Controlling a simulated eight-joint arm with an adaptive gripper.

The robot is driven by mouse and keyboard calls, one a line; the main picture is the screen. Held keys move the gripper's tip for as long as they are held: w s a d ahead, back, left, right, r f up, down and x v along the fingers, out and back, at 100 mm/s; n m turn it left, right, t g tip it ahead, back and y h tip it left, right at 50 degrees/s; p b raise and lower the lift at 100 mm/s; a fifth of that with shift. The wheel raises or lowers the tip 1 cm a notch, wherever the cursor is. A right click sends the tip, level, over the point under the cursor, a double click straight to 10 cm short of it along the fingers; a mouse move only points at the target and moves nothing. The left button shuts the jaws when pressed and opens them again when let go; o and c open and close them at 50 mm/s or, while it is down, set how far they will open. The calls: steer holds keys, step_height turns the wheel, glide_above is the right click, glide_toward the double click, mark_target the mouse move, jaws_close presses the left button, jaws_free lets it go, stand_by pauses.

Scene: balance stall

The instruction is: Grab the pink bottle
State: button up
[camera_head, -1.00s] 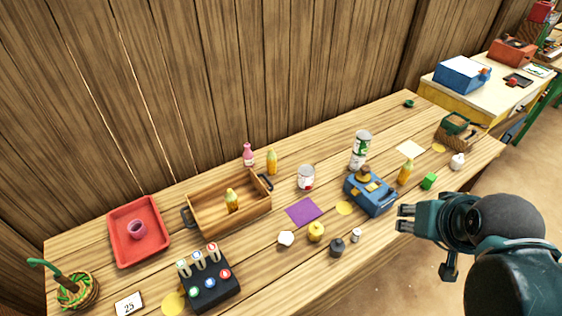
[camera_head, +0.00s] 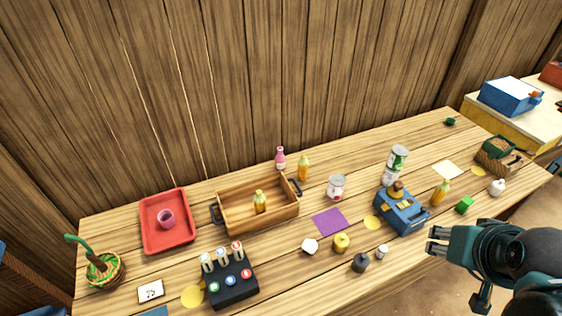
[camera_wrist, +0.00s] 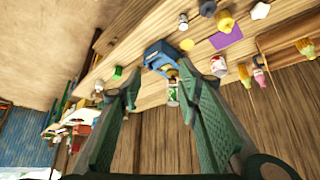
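The pink bottle (camera_head: 280,158) stands upright at the back of the table, against the plank wall, behind the right end of the wooden tray. A yellow bottle (camera_head: 303,167) stands just right of it. In the wrist view the pink bottle (camera_wrist: 259,77) shows at the right, upside down in the tilted picture. My gripper (camera_head: 434,240) is at the front right of the table, well apart from the bottle. Its fingers (camera_wrist: 158,92) are spread wide with nothing between them; the blue scale and a can show beyond them.
The wooden tray (camera_head: 228,227) holds another yellow bottle. A can (camera_head: 336,187), a tall can stack (camera_head: 395,166), the blue scale (camera_head: 413,219) and several weights stand between my gripper and the pink bottle. A purple sheet (camera_head: 328,220) lies flat mid-table.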

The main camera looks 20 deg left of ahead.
steer(key=shift+o, duration=0.5)
steer(key=shift+r, duration=0.1)
steer(key=shift+r, duration=2.5)
steer(key=w+a+r+t+b, duration=0.1)
steer(key=w+a+r, duration=0.15)
steer(key=w, duration=0.55)
steer(key=w+a+r+t+b, duration=0.15)
steer(key=w+a, duration=0.25)
steer(key=w, duration=0.4)
steer(key=w+a+n+t+b, duration=0.1)
steer(key=w+a+t+b, duration=0.15)
steer(key=w+a, duration=0.95)
steer(key=w+a+f+n+t+y+b, duration=0.1)
steer(key=w+a+f+y, duration=0.15)
steer(key=a, duration=0.95)
steer(key=w+a+f+n+t+y+b, duration=0.1)
steer(key=w+a+y+b, duration=0.15)
steer(key=a, duration=0.85)
steer(key=w+a+f+n+y+b, duration=0.1)
steer(key=w+a+n, duration=0.15)
steer(key=a, duration=0.95)
steer(key=m, duration=0.1)
glide_toward(280, 153)
steer(key=x, duration=0.3)
steer(key=shift+w+f, duration=0.15)
steer(key=shift+w, duration=0.1)
steer(key=shift+x, duration=1.3)
